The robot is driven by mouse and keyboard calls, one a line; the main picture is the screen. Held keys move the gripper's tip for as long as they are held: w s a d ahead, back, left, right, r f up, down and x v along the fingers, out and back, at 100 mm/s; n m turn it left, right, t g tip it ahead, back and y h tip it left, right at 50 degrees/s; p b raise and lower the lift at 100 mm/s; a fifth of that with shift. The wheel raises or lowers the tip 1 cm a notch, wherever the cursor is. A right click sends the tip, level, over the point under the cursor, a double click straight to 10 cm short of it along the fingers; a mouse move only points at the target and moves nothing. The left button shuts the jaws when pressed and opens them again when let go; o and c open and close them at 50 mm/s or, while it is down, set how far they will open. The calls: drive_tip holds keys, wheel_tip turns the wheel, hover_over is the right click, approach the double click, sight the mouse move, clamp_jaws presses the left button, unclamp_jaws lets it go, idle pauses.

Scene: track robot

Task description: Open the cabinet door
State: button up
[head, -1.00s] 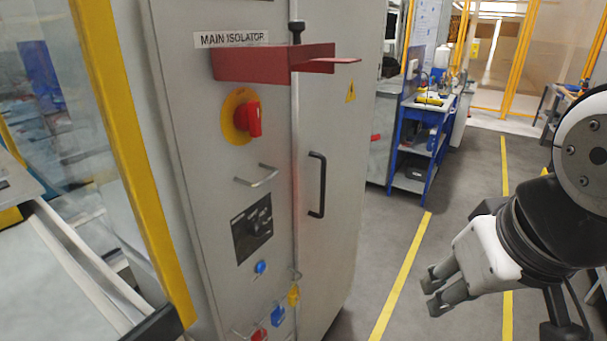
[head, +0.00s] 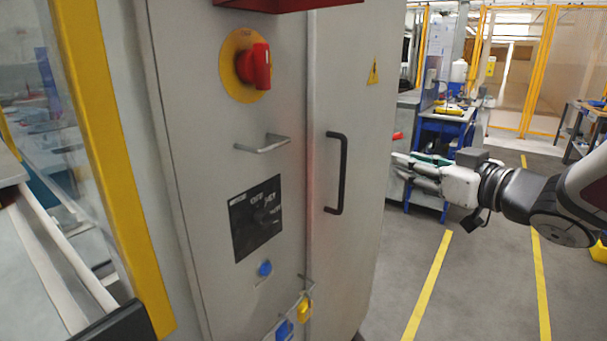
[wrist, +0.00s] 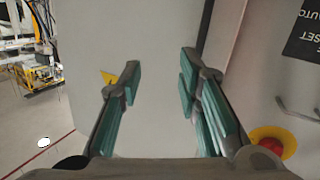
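The grey cabinet has two front panels. Its right door (head: 349,80) is closed and carries a black vertical handle (head: 341,173). The left panel (head: 200,120) carries a smaller metal handle (head: 263,145) and a red rotary switch (head: 256,66) on a yellow disc. My gripper (head: 398,168) is to the right of the black handle in the head view, apart from it, pointing left. In the wrist view my gripper (wrist: 158,95) has its green-padded fingers spread with nothing between them. The door surface lies beyond them. The black handle is not clearly seen in the wrist view.
A red bracket (head: 275,4) sticks out at the cabinet top. A yellow post (head: 105,165) stands at the left. A blue workbench (head: 447,126) stands behind my gripper. Open floor with yellow lines (head: 429,285) lies to the right.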

drive_tip(key=w+a+f+n+g+y+b, duration=0.1)
drive_tip(key=w+a+f+y+b, duration=0.1)
drive_tip(key=w+a, duration=0.6)
drive_tip(key=a+y+b, duration=0.1)
drive_tip(key=a+y, duration=0.1)
drive_tip(key=a, duration=0.1)
drive_tip(key=shift+w+a+f+n+b, duration=0.2)
drive_tip(key=shift+w+n+b, duration=0.1)
drive_tip(key=shift+w+b, duration=0.1)
clamp_jaws()
